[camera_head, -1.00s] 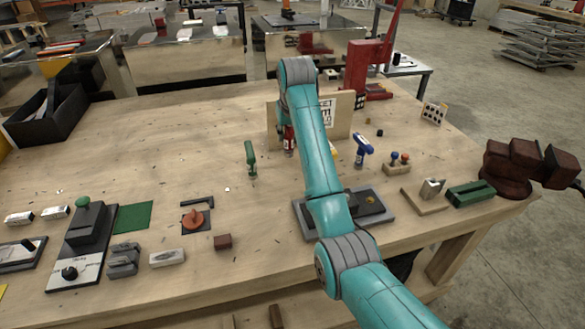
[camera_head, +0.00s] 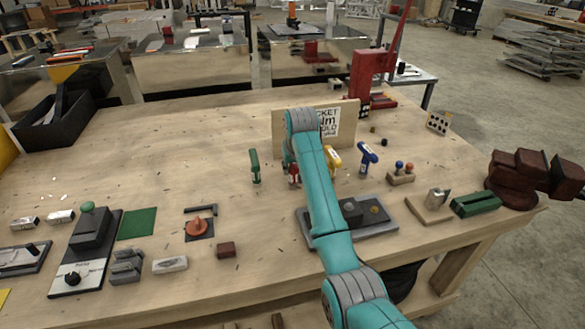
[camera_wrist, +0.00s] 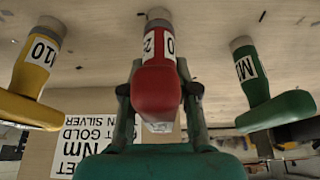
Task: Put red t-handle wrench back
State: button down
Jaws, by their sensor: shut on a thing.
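The red t-handle wrench (camera_head: 294,178) is upright at the bench, between the green and yellow t-handles and partly hidden by my arm. In the wrist view the red wrench (camera_wrist: 156,88) shows its handle, a white label and a metal collar close to the wood. My gripper (camera_wrist: 158,98) is shut on its red handle, one finger on each side. In the head view my gripper (camera_head: 291,163) is mostly hidden behind my teal arm. Whether the wrench's tip is seated in a hole cannot be seen.
A green t-handle (camera_head: 254,167) stands close left; a yellow one (camera_head: 333,160) and a blue one (camera_head: 367,157) stand right. A board with printed text (camera_head: 348,115) stands just behind. A dark grey block fixture (camera_head: 380,218) lies in front. The bench's left middle is mostly clear.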

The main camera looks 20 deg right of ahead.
jog(key=c, duration=0.9)
grip_release()
jog(key=shift+f, duration=0.1)
jog(key=v, duration=1.2)
